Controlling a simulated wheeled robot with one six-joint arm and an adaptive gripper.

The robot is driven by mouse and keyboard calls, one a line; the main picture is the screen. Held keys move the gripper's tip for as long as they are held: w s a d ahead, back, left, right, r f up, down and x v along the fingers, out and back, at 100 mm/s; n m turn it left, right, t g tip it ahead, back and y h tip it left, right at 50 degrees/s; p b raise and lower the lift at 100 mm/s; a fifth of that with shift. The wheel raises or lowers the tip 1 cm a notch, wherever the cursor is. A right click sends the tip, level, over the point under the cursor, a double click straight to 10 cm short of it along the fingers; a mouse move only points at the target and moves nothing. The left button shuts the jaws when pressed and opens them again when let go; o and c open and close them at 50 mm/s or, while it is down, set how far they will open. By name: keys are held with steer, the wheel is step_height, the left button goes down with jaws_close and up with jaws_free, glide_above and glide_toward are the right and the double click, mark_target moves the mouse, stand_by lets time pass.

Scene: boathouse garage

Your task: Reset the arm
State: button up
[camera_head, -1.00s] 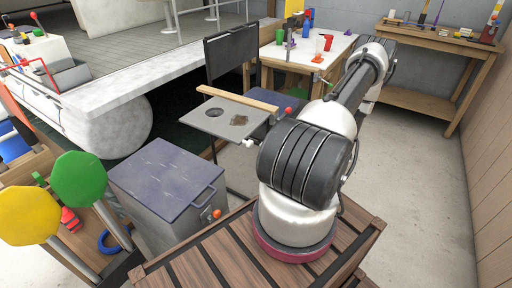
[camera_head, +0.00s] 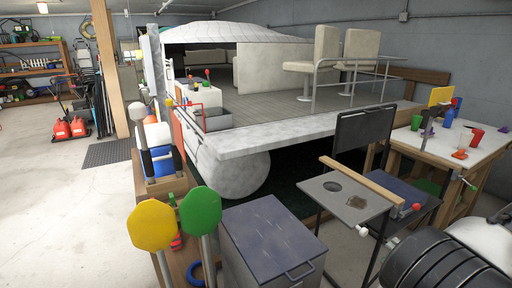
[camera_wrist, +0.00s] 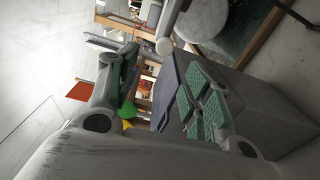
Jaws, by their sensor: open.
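My arm (camera_head: 450,265) shows only in part at the lower right corner of the head view, with a black ribbed joint and a white link. My gripper (camera_wrist: 168,92) shows in the wrist view. Its two fingers, with green pads, stand well apart, and nothing is held between them. Behind the fingers is a grey box with a dark lid, and it also stands at the bottom middle of the head view as a grey chest (camera_head: 275,240). The gripper itself is outside the head view.
A grey stand (camera_head: 345,205) with a wooden bar is close to my arm. A white-topped table (camera_head: 450,148) with cups is behind it. A boat (camera_head: 290,135) fills the middle. Yellow (camera_head: 152,225) and green (camera_head: 200,210) paddles stand at the lower left.

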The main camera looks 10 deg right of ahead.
steer(key=s+a+r+n+g+y, duration=0.1)
steer(key=a+r+n+g, duration=0.4)
steer(key=n, duration=0.4)
steer(key=a+r+n+g+y, duration=0.1)
steer(key=a+r+n+g, duration=0.2)
steer(key=r+n+g, duration=0.45)
steer(key=s+a+r+n+g+y, duration=0.1)
steer(key=a+r+n+g+y, duration=0.2)
steer(key=r+n, duration=0.6)
steer(key=s+a+r+n+t+h, duration=0.1)
steer(key=s+r+n+h, duration=0.1)
steer(key=r+n+h, duration=0.4)
steer(key=s+a+r+n+t+h, duration=0.1)
steer(key=r+n+h, duration=0.4)
steer(key=n, duration=1.2)
step_height(320, 180, up, 2)
steer(key=shift+s+a+r+t+h, duration=0.15)
steer(key=shift+s+t+h, duration=0.25)
steer(key=shift+s+t, duration=0.25)
steer(key=shift+n, duration=0.25)
steer(key=shift+c, duration=0.4)
